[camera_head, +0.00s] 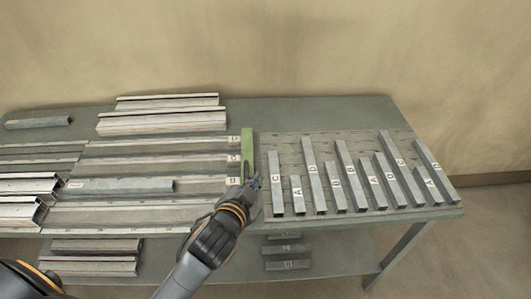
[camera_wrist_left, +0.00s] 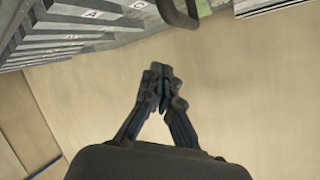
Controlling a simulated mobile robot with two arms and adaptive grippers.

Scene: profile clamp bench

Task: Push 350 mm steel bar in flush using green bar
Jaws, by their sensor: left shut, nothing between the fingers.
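The green bar (camera_head: 247,148) stands lengthwise at the right end of the channel rows, beside the C and D labels. A bit of green (camera_wrist_left: 204,8) also shows at the top of the left wrist view, by a dark curved handle (camera_wrist_left: 181,12). A grey steel bar (camera_head: 118,186) lies in the row labelled B, its right end short of the label; its length cannot be read. My left gripper (camera_head: 252,183) is at the green bar's near end, and whether they touch is unclear. Its fingers (camera_wrist_left: 160,78) are closed together and empty. My right gripper is out of view.
Several labelled steel bars (camera_head: 343,174) lie on a board at the table's right. Stacked profiles (camera_head: 162,121) lie at the back and more at the left (camera_head: 22,186). A lower shelf (camera_head: 335,256) holds further bars. The back right tabletop (camera_head: 320,113) is clear.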

